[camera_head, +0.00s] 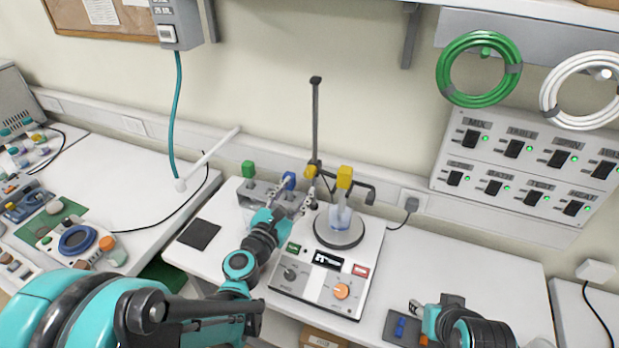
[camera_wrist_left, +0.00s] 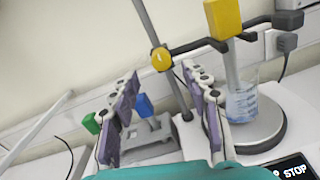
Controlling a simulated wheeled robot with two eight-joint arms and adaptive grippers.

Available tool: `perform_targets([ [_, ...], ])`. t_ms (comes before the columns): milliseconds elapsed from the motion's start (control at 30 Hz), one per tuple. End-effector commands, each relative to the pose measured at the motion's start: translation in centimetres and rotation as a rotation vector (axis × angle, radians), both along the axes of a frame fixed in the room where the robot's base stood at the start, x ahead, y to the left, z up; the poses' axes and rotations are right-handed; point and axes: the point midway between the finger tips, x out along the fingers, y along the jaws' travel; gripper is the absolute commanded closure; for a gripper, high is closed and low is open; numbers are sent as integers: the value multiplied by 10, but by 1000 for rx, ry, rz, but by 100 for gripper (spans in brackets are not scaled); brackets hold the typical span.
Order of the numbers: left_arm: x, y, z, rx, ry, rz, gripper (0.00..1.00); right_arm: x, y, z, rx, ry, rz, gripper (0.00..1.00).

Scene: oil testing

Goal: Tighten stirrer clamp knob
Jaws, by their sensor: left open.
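The round yellow clamp knob (camera_head: 311,171) sits on the clamp where it meets the upright dark stand rod (camera_head: 315,120). In the left wrist view the knob (camera_wrist_left: 161,59) shows between and just beyond my fingertips. My left gripper (camera_head: 292,191) is open and empty, just short of the knob, its two fingers apart; I see no contact. The clamp arm reaches right to a yellow block (camera_head: 344,177) above a beaker (camera_head: 340,217) on the stirrer's round plate (camera_head: 322,236). My right gripper (camera_head: 424,317) is low at the right, partly hidden by its own arm.
A grey holder (camera_head: 246,190) with green and blue-topped pieces stands left of the rod, close to my left gripper. The stirrer's control panel (camera_head: 320,283) lies in front. A dark square mat (camera_head: 198,234) is at the left. The bench right of the stirrer is largely clear.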

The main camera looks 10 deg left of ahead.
Motion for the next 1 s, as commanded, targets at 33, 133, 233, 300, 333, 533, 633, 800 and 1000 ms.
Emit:
perform_targets([
  [33, 9, -3, -1, 1, 0, -3, 53, 0, 0, -2, 0, 0, 0, 60],
  [133, 26, -7, -1, 2, 0, -3, 53, 0, 0, -4, 0, 0, 0, 60],
  [233, 39, -10, -1, 3, 0, -3, 53, 0, 0, -5, 0, 0, 0, 60],
  [300, 46, -12, -1, 4, 0, -3, 53, 0, 0, -6, 0, 0, 0, 60],
  [333, 48, -12, -1, 4, 0, -3, 53, 0, 0, -6, 0, 0, 0, 60],
  [533, 53, -13, 0, 4, 0, -3, 53, 0, 0, -6, 0, 0, 0, 60],
  [633, 53, -13, 0, 5, -1, -3, 53, 0, 0, -6, 0, 0, 0, 60],
  [800, 53, -13, 0, 5, -1, -3, 88, 0, 0, -6, 0, 0, 0, 60],
  [1000, 52, -13, 0, 5, -1, -3, 100, 0, 0, -6, 0, 0, 0, 60],
])
